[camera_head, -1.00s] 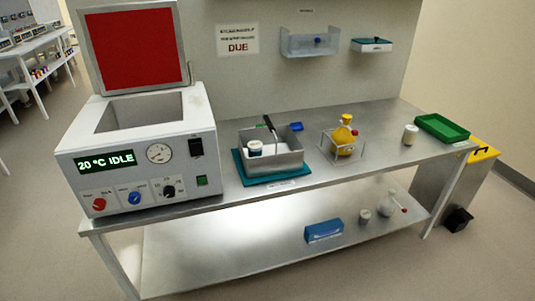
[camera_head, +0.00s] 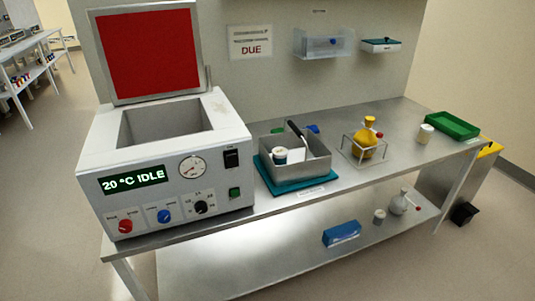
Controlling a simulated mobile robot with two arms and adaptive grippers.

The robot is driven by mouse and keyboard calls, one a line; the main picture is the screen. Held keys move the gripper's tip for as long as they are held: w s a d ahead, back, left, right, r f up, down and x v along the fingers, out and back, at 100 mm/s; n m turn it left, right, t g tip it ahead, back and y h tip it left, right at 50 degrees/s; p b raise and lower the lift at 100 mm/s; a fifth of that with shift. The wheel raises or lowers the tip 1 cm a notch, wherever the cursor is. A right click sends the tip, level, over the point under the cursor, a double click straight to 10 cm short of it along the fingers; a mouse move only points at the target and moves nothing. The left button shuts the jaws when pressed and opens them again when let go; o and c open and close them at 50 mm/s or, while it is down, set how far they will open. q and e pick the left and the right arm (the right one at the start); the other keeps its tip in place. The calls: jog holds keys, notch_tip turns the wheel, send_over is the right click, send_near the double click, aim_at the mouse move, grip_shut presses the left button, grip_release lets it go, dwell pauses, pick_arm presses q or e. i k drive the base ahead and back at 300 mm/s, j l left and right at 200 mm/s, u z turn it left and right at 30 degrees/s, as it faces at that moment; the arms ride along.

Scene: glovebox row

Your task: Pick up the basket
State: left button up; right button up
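The basket appears to be the grey metal open-topped box (camera_head: 309,169) on a teal mat (camera_head: 265,176) in the middle of the bench. A dark handle (camera_head: 294,130) rises from it at a tilt. Inside it are a white-lidded jar (camera_head: 280,156) and a white piece (camera_head: 298,156); the rest of its inside is hidden by its walls. Neither of my grippers is in view.
A bath unit (camera_head: 178,200) with its red-lined lid raised stands left of the basket. Right of it are a yellow flask (camera_head: 367,139) in a wire frame, a white jar (camera_head: 425,134) and a green tray (camera_head: 452,126). Bare bench lies between. A blue box (camera_head: 342,234) is on the lower shelf.

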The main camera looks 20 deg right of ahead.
aim_at(309, 158)
jog(key=i+j+z, duration=0.1)
jog(key=j+z, duration=0.25)
jog(key=i+j+z, duration=0.1)
jog(key=z, duration=0.3)
jog(key=j+z, duration=0.35)
